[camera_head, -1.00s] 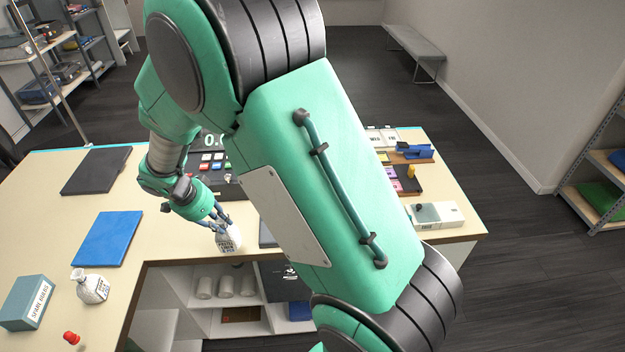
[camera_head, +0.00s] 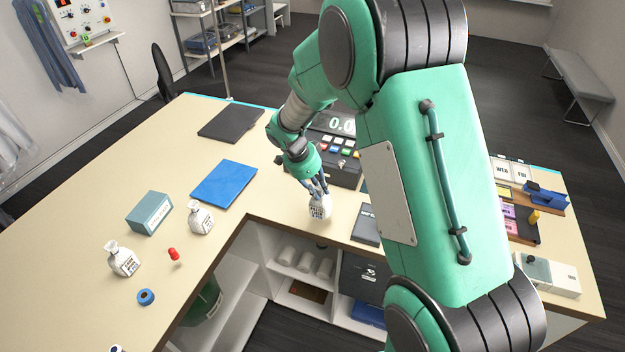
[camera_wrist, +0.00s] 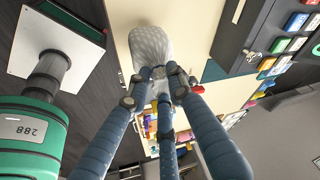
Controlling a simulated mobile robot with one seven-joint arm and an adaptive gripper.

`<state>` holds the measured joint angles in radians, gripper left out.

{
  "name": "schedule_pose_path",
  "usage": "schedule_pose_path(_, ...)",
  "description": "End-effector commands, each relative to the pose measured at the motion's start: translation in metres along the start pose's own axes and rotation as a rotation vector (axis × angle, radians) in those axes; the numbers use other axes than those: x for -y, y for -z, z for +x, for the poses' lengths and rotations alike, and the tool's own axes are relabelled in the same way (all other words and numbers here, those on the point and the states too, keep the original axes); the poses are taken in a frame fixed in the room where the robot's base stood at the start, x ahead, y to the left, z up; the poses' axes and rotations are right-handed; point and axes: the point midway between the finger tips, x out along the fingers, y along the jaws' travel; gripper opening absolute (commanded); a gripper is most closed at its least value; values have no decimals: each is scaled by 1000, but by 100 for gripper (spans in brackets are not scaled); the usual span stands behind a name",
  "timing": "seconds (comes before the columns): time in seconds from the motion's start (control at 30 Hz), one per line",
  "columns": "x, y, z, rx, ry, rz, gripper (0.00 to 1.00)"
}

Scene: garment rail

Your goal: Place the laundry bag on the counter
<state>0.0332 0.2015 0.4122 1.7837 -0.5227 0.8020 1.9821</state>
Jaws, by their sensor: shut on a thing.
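The bag hangs below the fingers at the inner front edge of the cream counter (camera_head: 105,207). I cannot tell whether it touches the surface. In the wrist view, the fingers (camera_wrist: 160,78) close around the neck of the pale, speckled bag (camera_wrist: 150,48), and its body shows beyond them. Two similar white bags stand on the counter's left wing, one near the teal box (camera_head: 200,218) and one further left (camera_head: 123,260).
A blue mat (camera_head: 224,183), dark mat (camera_head: 231,122), teal box (camera_head: 149,213), red item (camera_head: 174,255) and blue tape roll (camera_head: 146,297) lie on the left wing. A cash register (camera_head: 338,165) stands behind the bag. Shelves with white rolls (camera_head: 305,262) are below. The far-left counter is clear.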

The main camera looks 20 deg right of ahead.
Motion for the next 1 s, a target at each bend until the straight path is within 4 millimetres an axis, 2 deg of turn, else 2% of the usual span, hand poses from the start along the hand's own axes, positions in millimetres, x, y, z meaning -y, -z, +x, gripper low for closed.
schedule_pose_path(0.2, 32, 2, 5, 0, 1, 0, 0)
schedule_pose_path(0.6, 84, 6, 13, 0, 1, -1, 0)
schedule_pose_path(0.77, 92, 6, 14, 0, 1, -1, 0)
schedule_pose_path(1.0, 93, 7, 14, 0, 1, -1, 0)
